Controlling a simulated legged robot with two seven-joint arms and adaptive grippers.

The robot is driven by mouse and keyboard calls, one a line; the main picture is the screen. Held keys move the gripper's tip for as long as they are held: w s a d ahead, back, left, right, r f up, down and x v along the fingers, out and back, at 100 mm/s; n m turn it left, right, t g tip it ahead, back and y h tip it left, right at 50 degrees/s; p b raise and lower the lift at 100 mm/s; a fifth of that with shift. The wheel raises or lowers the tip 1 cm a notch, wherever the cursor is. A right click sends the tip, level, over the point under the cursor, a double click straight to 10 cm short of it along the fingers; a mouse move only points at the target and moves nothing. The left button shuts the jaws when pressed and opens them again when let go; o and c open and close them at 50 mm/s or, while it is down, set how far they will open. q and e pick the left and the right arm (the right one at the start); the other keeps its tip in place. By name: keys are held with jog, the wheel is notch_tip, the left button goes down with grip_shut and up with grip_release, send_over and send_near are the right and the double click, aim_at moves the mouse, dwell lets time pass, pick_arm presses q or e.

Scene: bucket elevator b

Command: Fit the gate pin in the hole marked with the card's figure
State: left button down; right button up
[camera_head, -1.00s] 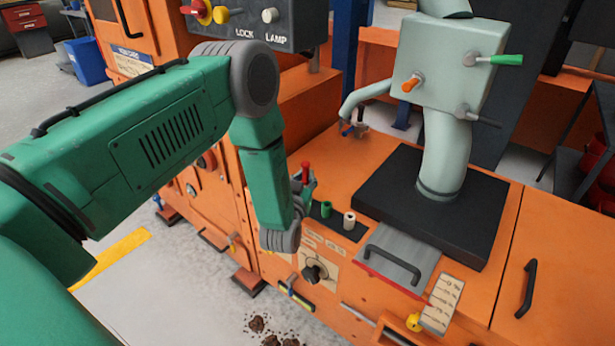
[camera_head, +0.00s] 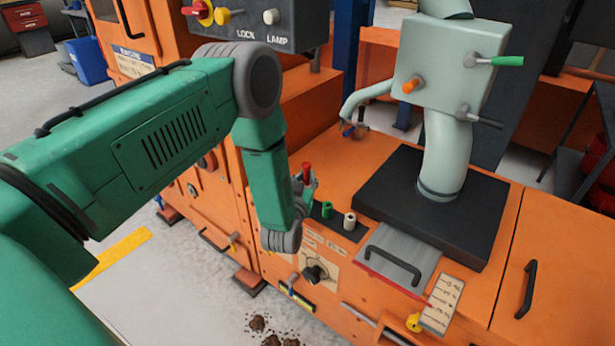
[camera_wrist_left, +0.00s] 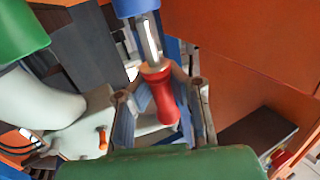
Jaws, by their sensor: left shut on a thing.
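My left gripper (camera_head: 304,186) is low over the orange machine's top, beside the black strip (camera_head: 336,216) of pegs. It is shut on a red-handled pin (camera_head: 306,168), whose red end shows above the fingers. In the left wrist view the red handle (camera_wrist_left: 163,103) sits between the two fingers (camera_wrist_left: 162,104), with a bare metal shaft running from it towards a blue part (camera_wrist_left: 137,7). A pale card (camera_head: 442,304) with several lines of small marks lies at the machine's front edge; its figures are too small to read. I cannot make out the marked holes. My right gripper is not in view.
A green peg (camera_head: 326,209) and a cream peg (camera_head: 349,220) stand close right of the gripper. A pale green column (camera_head: 444,150) with levers rises from a black base (camera_head: 389,187). A grey plate with a black handle (camera_head: 393,262) lies in front. The LOCK/LAMP box (camera_head: 256,22) hangs above.

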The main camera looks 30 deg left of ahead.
pick_arm(q)
jog(key=shift+f+b, duration=1.4)
jog(key=shift+f, duration=0.5)
jog(key=c, duration=1.6)
grip_release()
jog(key=shift+s+d, duration=0.2)
jog(key=shift+s, duration=0.3)
jog(key=v, duration=1.1)
jog(key=shift+f, duration=0.1)
